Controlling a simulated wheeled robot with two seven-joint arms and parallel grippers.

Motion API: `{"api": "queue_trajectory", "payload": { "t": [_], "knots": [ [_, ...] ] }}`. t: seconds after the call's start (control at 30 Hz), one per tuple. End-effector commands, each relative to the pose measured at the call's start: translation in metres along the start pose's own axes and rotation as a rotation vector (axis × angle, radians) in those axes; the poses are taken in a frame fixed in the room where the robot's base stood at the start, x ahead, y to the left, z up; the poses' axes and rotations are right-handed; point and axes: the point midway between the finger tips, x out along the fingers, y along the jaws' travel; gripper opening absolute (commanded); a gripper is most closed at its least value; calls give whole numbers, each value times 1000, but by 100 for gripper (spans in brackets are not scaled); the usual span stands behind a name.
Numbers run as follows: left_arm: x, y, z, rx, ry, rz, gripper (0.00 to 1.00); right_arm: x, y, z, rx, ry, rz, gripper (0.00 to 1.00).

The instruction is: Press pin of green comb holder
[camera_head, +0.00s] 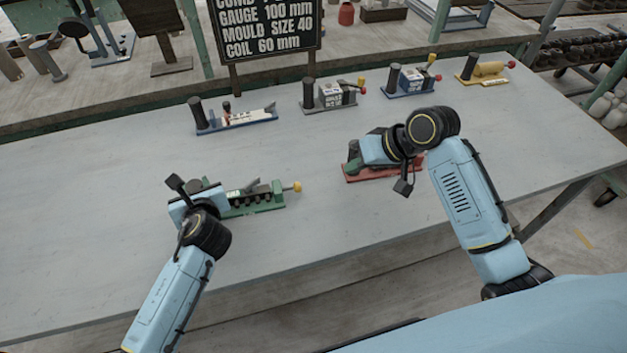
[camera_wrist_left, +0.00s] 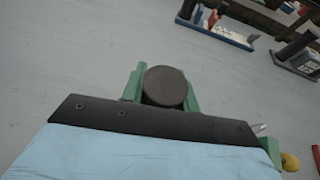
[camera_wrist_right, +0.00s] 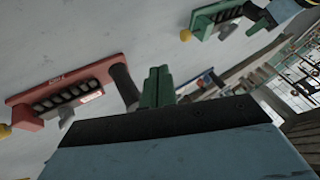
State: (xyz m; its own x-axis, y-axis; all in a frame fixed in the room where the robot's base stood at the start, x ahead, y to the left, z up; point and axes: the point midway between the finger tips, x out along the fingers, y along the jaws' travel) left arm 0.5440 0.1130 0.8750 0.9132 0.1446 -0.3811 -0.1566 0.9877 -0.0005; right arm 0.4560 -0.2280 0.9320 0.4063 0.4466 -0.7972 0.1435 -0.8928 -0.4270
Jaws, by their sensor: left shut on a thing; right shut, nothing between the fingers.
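The green comb holder (camera_head: 262,207) lies on the table at centre left, with dark combs, a white label, a grey lever and a yellow knob (camera_head: 297,186) at its right end. The knob also shows in the left wrist view (camera_wrist_left: 290,161). My left gripper (camera_wrist_left: 165,96) is over the holder's left end. Its green fingers are shut on the dark round post (camera_wrist_left: 165,86), one finger on each side. My right gripper (camera_wrist_right: 157,87) is shut and empty, next to the dark post (camera_wrist_right: 124,85) of the red comb holder (camera_wrist_right: 62,90). I cannot tell whether they touch.
Along the back stand a blue-based holder (camera_head: 237,121), a grey holder (camera_head: 333,98), another blue holder (camera_head: 411,83) and a yellow holder (camera_head: 484,70). A black sign (camera_head: 268,30) stands behind them. The table (camera_head: 90,220) is bare at left and along its front.

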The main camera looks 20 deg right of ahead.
Motion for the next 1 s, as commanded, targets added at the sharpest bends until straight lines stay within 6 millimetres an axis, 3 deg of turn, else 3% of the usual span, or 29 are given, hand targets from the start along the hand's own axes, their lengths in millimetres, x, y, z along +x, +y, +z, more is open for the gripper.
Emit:
{"api": "queue_trajectory", "payload": {
  "t": [0.17,0.67,0.8,1.0],
  "knots": [
    [0,1,-6,2,10,3,0,11,1,0,3,-2,0,0],
    [0,1,-6,2,11,3,0,104,-1,0,2,-2,0,0],
    [0,1,-6,3,11,3,0,113,-22,0,-1,0,-1,0],
    [0,1,-6,2,11,3,0,119,-34,0,0,0,1,0]
  ]
}}
